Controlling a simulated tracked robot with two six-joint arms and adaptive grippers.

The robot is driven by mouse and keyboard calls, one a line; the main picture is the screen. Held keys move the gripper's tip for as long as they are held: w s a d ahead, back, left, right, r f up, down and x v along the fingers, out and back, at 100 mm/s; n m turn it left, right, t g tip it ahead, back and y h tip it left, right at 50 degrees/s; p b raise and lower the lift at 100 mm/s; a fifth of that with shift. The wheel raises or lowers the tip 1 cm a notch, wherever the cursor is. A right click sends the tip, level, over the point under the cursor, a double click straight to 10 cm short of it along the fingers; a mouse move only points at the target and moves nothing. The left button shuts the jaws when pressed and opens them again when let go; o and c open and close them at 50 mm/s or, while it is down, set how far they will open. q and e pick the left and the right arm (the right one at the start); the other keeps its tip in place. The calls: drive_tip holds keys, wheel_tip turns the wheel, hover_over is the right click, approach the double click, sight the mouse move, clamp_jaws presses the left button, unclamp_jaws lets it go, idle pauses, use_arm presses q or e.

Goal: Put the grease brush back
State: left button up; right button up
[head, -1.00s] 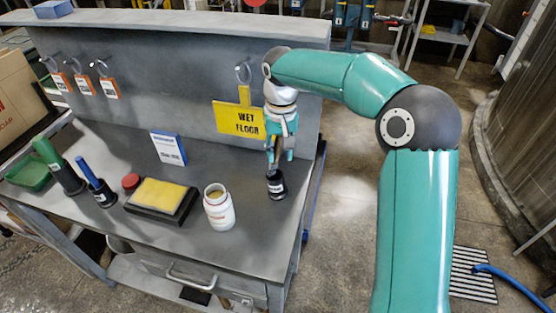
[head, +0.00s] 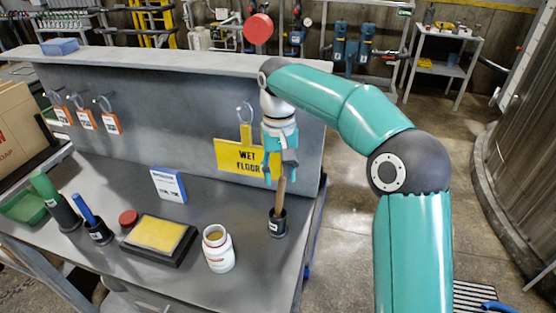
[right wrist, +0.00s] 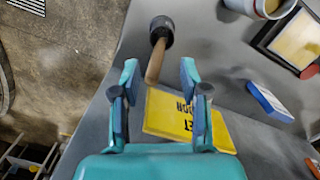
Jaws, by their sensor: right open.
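The grease brush, seen as a wooden handle (head: 281,196), stands nearly upright in a small dark cup (head: 278,224) near the bench's right end. Its head is hidden inside the cup. My right gripper (head: 280,171) is above the cup, with its fingers at the handle's upper end. In the right wrist view the fingers (right wrist: 159,72) are spread apart, with the handle (right wrist: 156,62) leading away from between them to the cup (right wrist: 162,29). The gripper holds nothing. My left gripper is out of view.
A yellow wet-floor sign (head: 236,157) hangs on the back panel, close behind the gripper. A white jar (head: 218,250), a yellow sponge-like pad in a black tray (head: 161,256), and blue (head: 85,209) and green (head: 44,187) handled tools in cups stand to the left.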

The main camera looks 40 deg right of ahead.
drive_tip(key=shift+w+r, duration=0.1)
drive_tip(key=shift+r, duration=1.7)
